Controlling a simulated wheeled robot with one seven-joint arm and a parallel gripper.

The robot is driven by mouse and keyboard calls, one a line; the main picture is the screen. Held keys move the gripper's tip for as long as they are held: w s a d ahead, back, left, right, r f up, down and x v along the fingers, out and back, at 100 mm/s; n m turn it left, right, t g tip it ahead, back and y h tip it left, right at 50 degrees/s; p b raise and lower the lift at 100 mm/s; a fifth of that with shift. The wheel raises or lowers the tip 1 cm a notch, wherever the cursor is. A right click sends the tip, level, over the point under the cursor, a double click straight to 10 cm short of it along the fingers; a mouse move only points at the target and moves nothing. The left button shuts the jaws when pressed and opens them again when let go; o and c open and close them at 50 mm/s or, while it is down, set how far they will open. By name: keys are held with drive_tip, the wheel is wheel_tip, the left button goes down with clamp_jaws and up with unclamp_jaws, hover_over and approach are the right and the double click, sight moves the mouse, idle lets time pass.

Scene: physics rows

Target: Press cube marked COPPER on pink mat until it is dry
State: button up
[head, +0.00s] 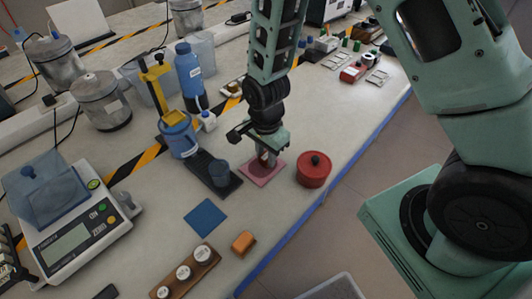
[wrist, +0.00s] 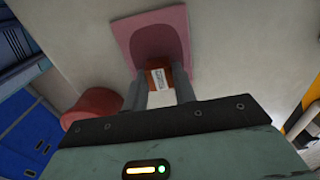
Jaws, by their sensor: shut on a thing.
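My gripper (head: 265,155) points down over the pink mat (head: 275,172). It is shut on a brown cube (wrist: 155,65) with a white label (wrist: 161,78), between the two grey fingers in the wrist view. The label's writing is too small to read. The cube is at the mat's near side in the wrist view, where the mat (wrist: 124,32) shows a darker patch inside its paler border. The cube (head: 264,157) is mostly hidden by the fingers in the head view. I cannot tell whether its underside touches the mat.
A red lidded pot (head: 312,172) stands just right of the mat. A black tray (head: 230,187) with a blue cup (head: 220,174) is to the left. A blue mat (head: 205,218), an orange-brown block (head: 243,243) and a wooden weight rack (head: 205,262) lie nearer. The bench edge (head: 330,192) is at right.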

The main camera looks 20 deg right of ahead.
drive_tip(key=shift+w+d+r+p, duration=0.1)
drive_tip(key=shift+d+r+p, duration=0.2)
drive_tip(key=shift+r+p, duration=0.4)
drive_tip(key=shift+r, duration=0.1)
drive_tip(key=shift+r+p, duration=2.1)
drive_tip(key=shift+r, duration=0.3)
